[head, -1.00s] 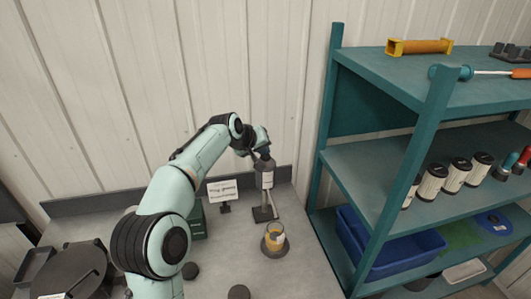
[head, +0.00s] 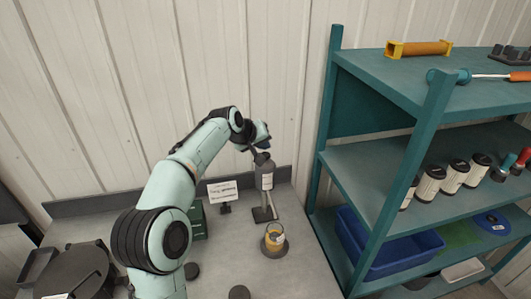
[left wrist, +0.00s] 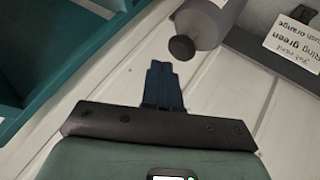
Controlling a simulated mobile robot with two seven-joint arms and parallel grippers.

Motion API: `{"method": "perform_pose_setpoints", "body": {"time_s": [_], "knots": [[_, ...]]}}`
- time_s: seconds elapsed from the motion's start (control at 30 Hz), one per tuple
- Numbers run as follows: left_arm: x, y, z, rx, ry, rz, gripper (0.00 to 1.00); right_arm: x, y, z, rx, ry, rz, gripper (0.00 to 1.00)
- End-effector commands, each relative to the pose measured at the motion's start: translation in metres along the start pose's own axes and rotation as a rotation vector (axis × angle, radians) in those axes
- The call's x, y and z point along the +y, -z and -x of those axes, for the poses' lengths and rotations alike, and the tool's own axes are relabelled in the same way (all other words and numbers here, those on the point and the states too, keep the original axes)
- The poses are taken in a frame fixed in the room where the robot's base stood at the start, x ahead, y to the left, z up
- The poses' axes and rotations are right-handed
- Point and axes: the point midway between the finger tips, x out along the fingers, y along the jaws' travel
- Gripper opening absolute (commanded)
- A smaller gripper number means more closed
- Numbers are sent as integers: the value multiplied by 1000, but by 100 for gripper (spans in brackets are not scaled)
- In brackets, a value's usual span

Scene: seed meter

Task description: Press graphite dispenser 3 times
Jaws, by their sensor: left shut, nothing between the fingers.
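The graphite dispenser (head: 264,174) is a grey bottle with a pale label, upright on a dark stand by the back wall. Its dark round top (left wrist: 182,47) and part of its grey body (left wrist: 210,20) show in the left wrist view. My left gripper (head: 262,141) is just above the dispenser's top. Its blue fingers (left wrist: 162,72) are shut with nothing between them; in the wrist view they appear beside the round top, apart from it. My right gripper is not in view.
A yellow cup (head: 274,237) stands on a dark round base in front of the dispenser. A small sign (head: 222,192) and a green box (head: 197,221) are to its left. A teal shelf (head: 380,190) with jars and a blue bin (head: 385,243) borders the right.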

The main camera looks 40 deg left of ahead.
Motion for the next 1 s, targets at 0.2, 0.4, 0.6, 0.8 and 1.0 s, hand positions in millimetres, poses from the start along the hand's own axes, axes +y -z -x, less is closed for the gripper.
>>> {"method": "perform_pose_setpoints", "body": {"time_s": [0.2, 0.4, 0.6, 0.8, 1.0], "knots": [[1, 1, 1, 1, -1, 0, 0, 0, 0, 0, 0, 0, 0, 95], [13, 13, 16, 5, -4, 0, 0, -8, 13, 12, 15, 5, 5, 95], [21, 21, 28, 4, -3, -3, 0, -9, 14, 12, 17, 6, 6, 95], [25, 25, 34, 1, 0, 0, 0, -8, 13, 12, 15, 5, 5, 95], [25, 25, 34, 1, 0, 0, 0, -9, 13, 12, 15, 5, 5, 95]]}}
